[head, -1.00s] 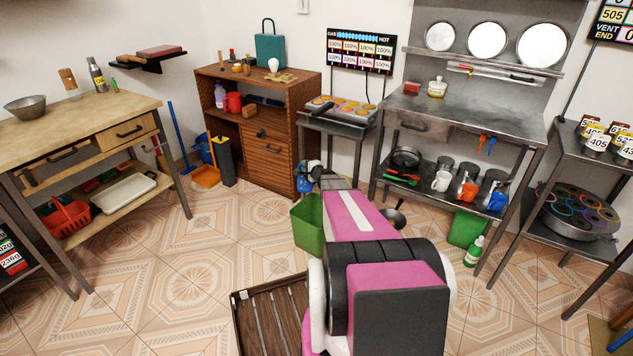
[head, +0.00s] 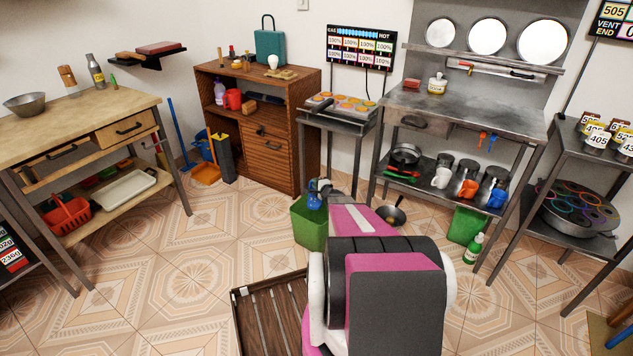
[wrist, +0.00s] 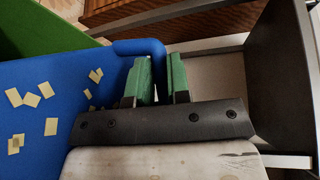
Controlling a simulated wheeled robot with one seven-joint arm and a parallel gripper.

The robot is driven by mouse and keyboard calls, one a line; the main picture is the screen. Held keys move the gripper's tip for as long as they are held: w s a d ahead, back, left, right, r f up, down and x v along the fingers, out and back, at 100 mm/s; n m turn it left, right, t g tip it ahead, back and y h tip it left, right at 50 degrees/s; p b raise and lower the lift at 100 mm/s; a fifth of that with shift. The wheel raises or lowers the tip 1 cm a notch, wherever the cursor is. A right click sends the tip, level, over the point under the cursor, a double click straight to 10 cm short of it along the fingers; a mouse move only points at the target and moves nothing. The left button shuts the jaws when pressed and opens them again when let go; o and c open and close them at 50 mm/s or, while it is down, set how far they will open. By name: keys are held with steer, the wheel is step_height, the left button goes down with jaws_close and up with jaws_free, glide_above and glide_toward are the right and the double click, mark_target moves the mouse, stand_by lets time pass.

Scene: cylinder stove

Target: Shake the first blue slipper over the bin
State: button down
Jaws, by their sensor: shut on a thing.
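My gripper (wrist: 160,80) is shut on the edge of the blue slipper (wrist: 60,100), which fills much of the left of the wrist view. Several small pale yellow bits lie on the blue surface. The green bin (head: 309,228) stands on the floor in the head view, and its green wall (wrist: 55,25) shows at the top left of the wrist view. The slipper shows small in the head view (head: 314,201), above or at the bin's rim; its exact height cannot be told. My arm hides part of the bin's right side and most of my gripper there.
A dark slatted wooden rack (head: 272,318) lies on the floor in front of the bin. Behind are a wooden cabinet (head: 250,130) and a grey stand with a tray (head: 340,122). A pan (head: 391,217) and a green bottle (head: 473,248) are right of my arm. Floor at left is open.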

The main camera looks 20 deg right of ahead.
stand_by(0.4)
step_height(320, 180, up, 6)
steer(key=f, duration=0.6)
steer(key=shift+w+d+f, duration=0.1)
steer(key=shift+w+f, duration=0.05)
steer(key=shift+w, duration=0.05)
steer(key=shift+s, duration=0.2)
